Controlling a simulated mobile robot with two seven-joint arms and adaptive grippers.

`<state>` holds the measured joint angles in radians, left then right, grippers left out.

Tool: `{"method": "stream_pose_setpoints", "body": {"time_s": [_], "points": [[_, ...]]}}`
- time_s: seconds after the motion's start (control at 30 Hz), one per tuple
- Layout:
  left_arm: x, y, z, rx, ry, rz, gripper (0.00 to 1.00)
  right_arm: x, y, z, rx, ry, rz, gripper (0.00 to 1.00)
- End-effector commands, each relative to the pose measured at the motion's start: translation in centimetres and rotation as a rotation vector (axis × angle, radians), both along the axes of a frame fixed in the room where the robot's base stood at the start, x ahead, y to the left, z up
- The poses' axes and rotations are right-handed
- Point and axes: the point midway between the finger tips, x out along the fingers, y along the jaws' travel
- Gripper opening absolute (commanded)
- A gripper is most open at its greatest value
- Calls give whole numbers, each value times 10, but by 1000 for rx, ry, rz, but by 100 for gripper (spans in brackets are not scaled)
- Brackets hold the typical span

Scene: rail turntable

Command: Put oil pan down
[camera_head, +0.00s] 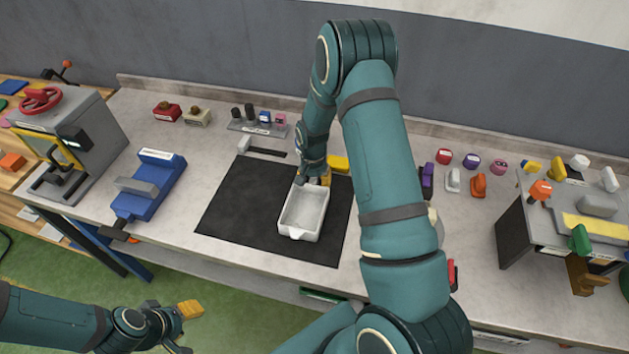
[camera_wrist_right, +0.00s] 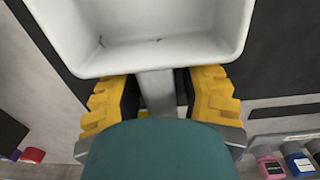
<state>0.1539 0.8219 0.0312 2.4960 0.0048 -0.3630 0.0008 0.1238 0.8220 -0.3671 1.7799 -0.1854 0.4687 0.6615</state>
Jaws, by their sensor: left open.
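The oil pan (camera_head: 302,211) is a white, shallow rectangular tray over the black mat (camera_head: 247,205) on the workbench. In the head view it looks level and close to the mat; I cannot tell for sure whether it rests on it. My right gripper (camera_head: 322,177) is at the pan's far end. My left gripper (camera_head: 184,328) is open and empty over the green floor, away from the bench.
A blue vise (camera_head: 150,188) and a grey press (camera_head: 75,140) stand left of the mat. Small coloured parts line the back of the bench. A grey fixture (camera_head: 570,225) stands at the right. The mat's left part is clear.

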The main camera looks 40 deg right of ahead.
Motion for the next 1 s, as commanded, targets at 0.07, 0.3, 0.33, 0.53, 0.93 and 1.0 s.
{"method": "stream_pose_setpoints", "body": {"time_s": [0.07,0.3,0.33,0.53,0.93,1.0], "points": [[0,0,1,0,-1,0,47,0,0,1,0,0,0,47],[0,0,1,0,-1,0,47,0,0,1,0,0,0,47],[0,0,2,0,-1,0,47,0,0,2,0,0,0,47],[0,0,4,-1,-1,0,47,2,0,22,-1,-5,1,47],[0,0,6,-1,0,0,47,3,2,101,0,-4,1,47],[0,0,6,-1,0,0,47,3,2,110,-1,-3,1,47]]}}
